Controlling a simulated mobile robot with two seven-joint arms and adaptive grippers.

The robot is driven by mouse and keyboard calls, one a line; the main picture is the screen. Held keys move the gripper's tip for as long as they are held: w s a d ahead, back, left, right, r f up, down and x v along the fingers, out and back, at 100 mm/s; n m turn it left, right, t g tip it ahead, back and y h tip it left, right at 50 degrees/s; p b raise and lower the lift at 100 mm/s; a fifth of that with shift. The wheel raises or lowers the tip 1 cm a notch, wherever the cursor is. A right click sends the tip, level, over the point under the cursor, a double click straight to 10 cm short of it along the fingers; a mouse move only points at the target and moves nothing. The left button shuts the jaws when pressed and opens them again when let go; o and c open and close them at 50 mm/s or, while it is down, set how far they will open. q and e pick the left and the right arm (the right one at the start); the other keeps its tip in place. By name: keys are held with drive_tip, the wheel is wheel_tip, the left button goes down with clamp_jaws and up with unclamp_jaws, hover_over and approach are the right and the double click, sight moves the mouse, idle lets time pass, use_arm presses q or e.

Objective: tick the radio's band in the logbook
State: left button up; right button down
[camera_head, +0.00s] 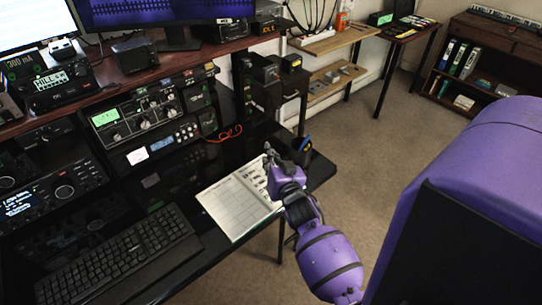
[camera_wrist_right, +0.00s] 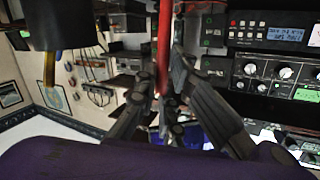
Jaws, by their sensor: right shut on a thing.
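The logbook (camera_head: 232,207) lies open on the black desk, with ruled pages; my right arm hides part of its right side. My right gripper (camera_head: 270,157) is above the book's far right edge. In the wrist view, my right gripper (camera_wrist_right: 163,92) is shut on a slim red pen (camera_wrist_right: 164,40). A radio with a green display (camera_head: 105,117) and several knobs stands behind the desk; it also shows upside down in the wrist view (camera_wrist_right: 285,74). Its band marking is too small to read. My left gripper is out of view.
A dark cup (camera_wrist_right: 55,22) is close to my right gripper, with something yellow sticking out. A keyboard (camera_head: 120,257) lies at the front left. A unit with a blue display (camera_head: 162,143) sits below the radio. Floor is clear right of the desk.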

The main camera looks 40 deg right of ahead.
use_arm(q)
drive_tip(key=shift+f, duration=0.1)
use_arm(e)
drive_tip(key=shift+f, duration=0.15)
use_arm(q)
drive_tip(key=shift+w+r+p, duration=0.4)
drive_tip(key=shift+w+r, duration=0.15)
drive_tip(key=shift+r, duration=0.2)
use_arm(e)
drive_tip(key=shift+s+d, duration=0.3)
drive_tip(key=shift+s, duration=0.05)
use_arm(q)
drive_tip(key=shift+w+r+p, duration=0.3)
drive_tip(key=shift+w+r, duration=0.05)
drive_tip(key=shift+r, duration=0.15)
use_arm(e)
drive_tip(key=shift+w+d, duration=0.4)
drive_tip(key=shift+d, duration=0.05)
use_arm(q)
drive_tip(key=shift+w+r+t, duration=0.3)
use_arm(e)
drive_tip(key=shift+w+d, duration=0.4)
drive_tip(key=shift+d, duration=0.05)
idle(0.4)
